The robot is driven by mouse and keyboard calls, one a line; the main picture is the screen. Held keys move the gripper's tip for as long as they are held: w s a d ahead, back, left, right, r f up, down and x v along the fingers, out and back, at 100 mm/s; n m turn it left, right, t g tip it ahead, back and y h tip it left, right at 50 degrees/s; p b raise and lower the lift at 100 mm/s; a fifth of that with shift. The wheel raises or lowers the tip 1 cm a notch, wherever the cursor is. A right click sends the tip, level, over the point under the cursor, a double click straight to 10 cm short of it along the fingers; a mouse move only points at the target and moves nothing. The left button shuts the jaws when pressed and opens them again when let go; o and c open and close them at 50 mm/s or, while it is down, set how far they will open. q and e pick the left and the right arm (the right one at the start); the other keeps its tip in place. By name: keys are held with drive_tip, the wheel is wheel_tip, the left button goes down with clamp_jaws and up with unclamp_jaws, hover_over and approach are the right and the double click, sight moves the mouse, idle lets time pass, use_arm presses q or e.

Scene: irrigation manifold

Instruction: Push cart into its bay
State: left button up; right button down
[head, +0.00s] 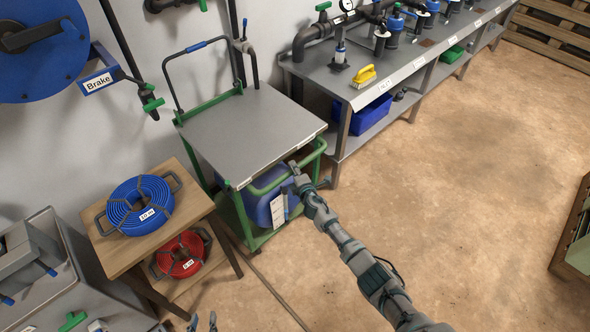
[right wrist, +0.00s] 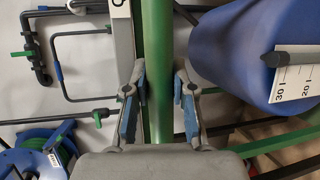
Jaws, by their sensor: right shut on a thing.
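The cart has a grey top (head: 250,125) and a green frame, and stands near the wall between a wooden side table and the long bench. A blue tank (head: 262,198) with a white scale label sits on its lower level. The tank also shows in the right wrist view (right wrist: 240,50). My right gripper (head: 296,172) is shut on the cart's green front rail. In the right wrist view the green rail (right wrist: 158,75) runs between its two blue-padded fingers. My left gripper (head: 203,322) shows only its fingertips at the bottom edge, spread apart and empty.
The wooden side table (head: 195,205) holds a blue hose coil (head: 138,204), with a red coil (head: 180,256) below. The bench (head: 400,75) carries pipework and a yellow brush (head: 364,76). Open floor (head: 450,200) lies to the right. A shelf (head: 572,235) stands at the right edge.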

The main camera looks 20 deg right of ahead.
drive_tip(key=c, duration=1.4)
unclamp_jaws()
drive_tip(key=shift+a+f, duration=0.1)
drive_tip(key=shift+a, duration=0.15)
drive_tip(key=o, duration=0.4)
drive_tip(key=shift+w+a+f, duration=0.1)
drive_tip(key=shift+w+f, duration=0.05)
drive_tip(key=shift+o, duration=0.3)
drive_tip(key=shift+w, duration=0.2)
drive_tip(key=shift+s+r, duration=0.2)
drive_tip(key=shift+s+d, duration=0.25)
drive_tip(key=shift+s, duration=0.25)
use_arm(q)
drive_tip(key=shift+w+a+f, duration=0.1)
drive_tip(key=shift+w+f, duration=0.05)
use_arm(e)
drive_tip(key=s+r, duration=0.1)
drive_tip(key=s, duration=0.9)
drive_tip(key=shift+s+a+r, duration=0.25)
drive_tip(key=shift+r, duration=0.1)
use_arm(q)
drive_tip(key=shift+w, duration=0.1)
